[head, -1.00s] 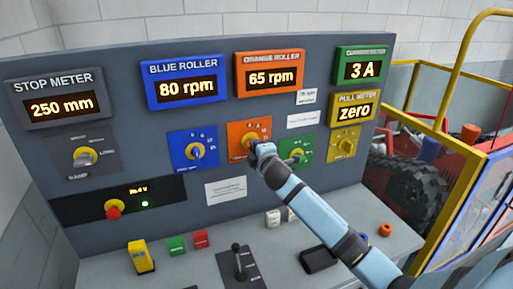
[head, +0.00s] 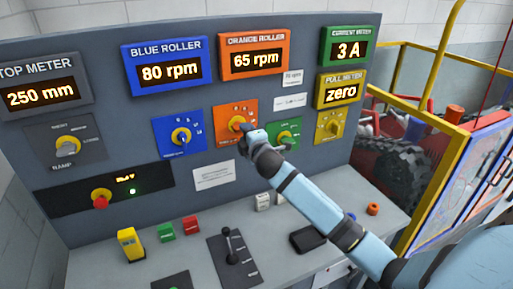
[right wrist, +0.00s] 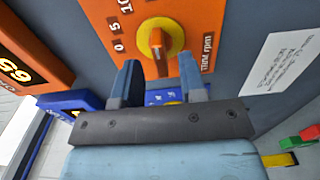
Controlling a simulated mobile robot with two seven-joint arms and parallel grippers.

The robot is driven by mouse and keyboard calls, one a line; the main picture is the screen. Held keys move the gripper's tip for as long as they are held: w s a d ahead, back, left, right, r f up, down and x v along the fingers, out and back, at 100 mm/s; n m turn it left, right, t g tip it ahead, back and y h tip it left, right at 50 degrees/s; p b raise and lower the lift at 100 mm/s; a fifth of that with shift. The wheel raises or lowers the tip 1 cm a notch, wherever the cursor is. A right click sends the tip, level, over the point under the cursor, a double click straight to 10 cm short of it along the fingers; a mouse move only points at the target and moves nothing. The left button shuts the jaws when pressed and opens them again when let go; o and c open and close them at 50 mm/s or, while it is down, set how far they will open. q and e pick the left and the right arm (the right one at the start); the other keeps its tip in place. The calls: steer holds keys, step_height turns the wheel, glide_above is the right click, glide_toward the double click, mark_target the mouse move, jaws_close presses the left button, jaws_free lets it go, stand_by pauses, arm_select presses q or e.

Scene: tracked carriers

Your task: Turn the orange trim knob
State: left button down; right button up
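The orange trim knob is a yellow round dial with a raised grip bar on an orange scale plate (head: 225,112). The knob (head: 237,123) is partly covered by my right gripper (head: 248,132) in the head view. In the right wrist view the knob (right wrist: 160,42) sits just ahead of and between the two blue fingertips of my right gripper (right wrist: 160,65). The fingers are spread, with a visible gap on each side of the knob. The orange roller meter (head: 255,61) above reads 65 rpm. My left gripper is out of view.
A blue-plated knob (head: 181,137) is left of the orange one, and a green-plated knob (head: 285,139) is close on its right. A yellow knob (head: 332,125) is further right. A joystick (head: 230,245) and small blocks stand on the desk below.

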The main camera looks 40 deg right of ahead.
steer(key=b+v, duration=0.1)
steer(key=v, duration=1)
steer(key=shift+s+b, duration=0.2)
steer(key=shift+b, duration=0.2)
steer(key=s+a+f+m+g+y, duration=0.1)
steer(key=s+a+f+m, duration=0.15)
steer(key=f, duration=0.45)
steer(key=s+a+f+m+g+y+p, duration=0.1)
steer(key=s+a+f+g+y, duration=0.1)
steer(key=s+a+f, duration=0.3)
steer(key=s+a+f+m+g+y, duration=0.1)
steer(key=a+f+m, duration=0.15)
steer(key=f, duration=0.55)
steer(key=s+a+f+m+g+y, duration=0.1)
steer(key=s+a+f+m, duration=0.2)
steer(key=s+a+f, duration=0.2)
steer(key=s+a+f+m+g+y, duration=0.1)
steer(key=s+a+f+m+y, duration=0.1)
steer(key=s+a+f, duration=0.4)
steer(key=s+m, duration=0.1)
steer(key=s, duration=0.3)
steer(key=shift+f+g+p, duration=0.3)
steer(key=shift+f+p, duration=0.05)
steer(key=shift+p, duration=0.05)
